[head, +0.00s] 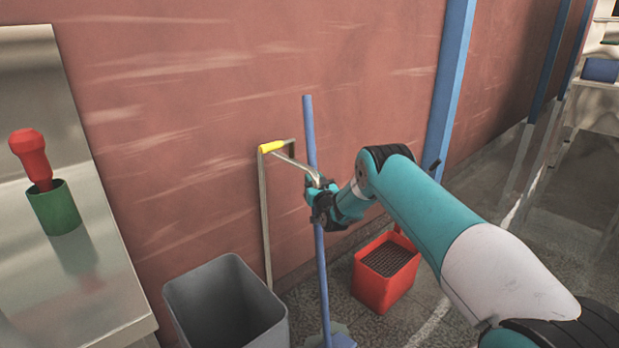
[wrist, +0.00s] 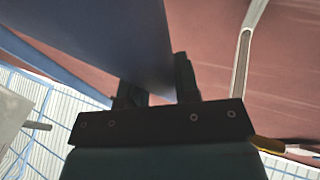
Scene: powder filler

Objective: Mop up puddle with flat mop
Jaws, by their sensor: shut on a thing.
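The flat mop stands near upright with its blue pole (head: 309,140) in front of the red wall. Its blue head (head: 342,341) shows only in part at the bottom edge of the head view. My gripper (head: 322,203) is shut on the pole around its middle. In the wrist view the pole (wrist: 110,40) looms large and dark between the fingers (wrist: 160,90). No puddle can be made out in either view.
A metal stand with a yellow grip (head: 271,147) is just left of and behind the pole. A grey bin (head: 222,300) stands at the lower left and a red bucket with a grate (head: 384,272) at the right. A steel counter (head: 100,285) carries a green cup (head: 54,208) with a red-handled thing (head: 31,155).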

